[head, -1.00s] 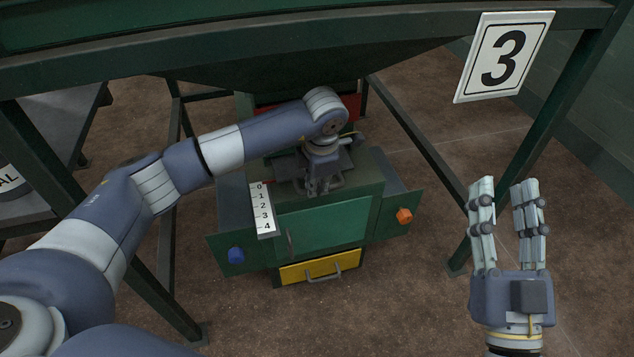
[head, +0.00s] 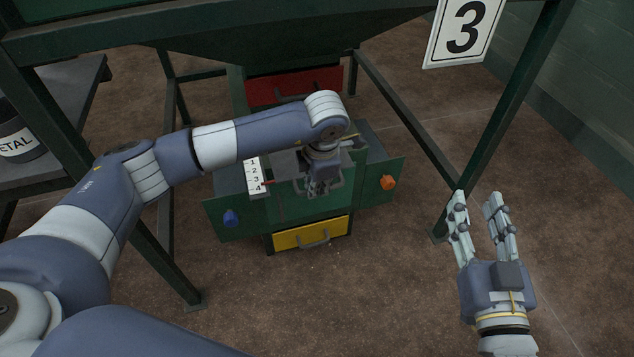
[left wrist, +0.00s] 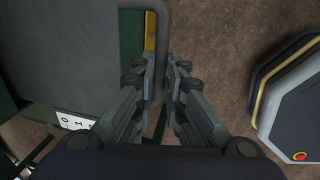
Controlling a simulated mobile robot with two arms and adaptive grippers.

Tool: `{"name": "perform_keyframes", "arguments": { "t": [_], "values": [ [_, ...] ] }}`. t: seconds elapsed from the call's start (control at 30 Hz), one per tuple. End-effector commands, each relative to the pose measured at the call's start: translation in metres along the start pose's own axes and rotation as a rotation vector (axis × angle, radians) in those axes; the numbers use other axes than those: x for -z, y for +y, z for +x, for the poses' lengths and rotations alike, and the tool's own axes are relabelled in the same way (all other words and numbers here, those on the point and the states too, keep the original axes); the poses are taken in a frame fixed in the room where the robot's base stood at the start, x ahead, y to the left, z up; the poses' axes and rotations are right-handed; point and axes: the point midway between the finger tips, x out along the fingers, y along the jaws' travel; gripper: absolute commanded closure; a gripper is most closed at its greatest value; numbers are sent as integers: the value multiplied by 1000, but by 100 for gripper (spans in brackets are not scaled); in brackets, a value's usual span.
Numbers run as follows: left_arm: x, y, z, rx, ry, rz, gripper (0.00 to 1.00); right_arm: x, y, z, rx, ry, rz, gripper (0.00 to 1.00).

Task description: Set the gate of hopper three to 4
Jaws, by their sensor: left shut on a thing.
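A grey sliding gate (left wrist: 70,50) with a bar handle (left wrist: 132,45) sticks out toward me. A white scale (head: 253,174) stands at its left, and a small red pointer (head: 268,182) sits between 3 and 4. My left gripper (head: 322,190) is shut on the gate handle; it also shows in the left wrist view (left wrist: 160,65). Its wrist hides part of the gate. My right gripper (head: 477,198) is open and empty, right of the housing.
A blue knob (head: 231,218) and an orange knob (head: 388,183) flank the green front. A yellow drawer (head: 311,233) is below and a red panel (head: 294,87) behind. Frame legs (head: 500,120) stand at both sides. The brown floor in front is clear.

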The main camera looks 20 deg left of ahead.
Motion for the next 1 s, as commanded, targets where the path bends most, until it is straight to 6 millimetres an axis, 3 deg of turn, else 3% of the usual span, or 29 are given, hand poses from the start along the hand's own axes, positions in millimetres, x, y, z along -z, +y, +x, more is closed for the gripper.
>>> {"name": "perform_keyframes", "arguments": {
  "t": [0.03, 0.1, 0.13, 0.53, 1.0],
  "values": [
    [-1, -6, 1, 14, 0, 6, 86, 0, 0, 0, 0, 0, 0, 60],
    [-1, -6, 1, 14, 0, 7, 70, 0, 0, 0, 0, 1, 0, 60],
    [-1, -6, 1, 14, 0, 6, 69, 0, 0, 0, 0, 1, 0, 60],
    [-1, -3, -6, 7, -2, 4, 69, 0, 0, 0, 0, 0, 0, 60],
    [-2, -3, -95, 7, -3, 6, 69, 0, 0, 0, 0, 1, 0, 60]
  ]
}}
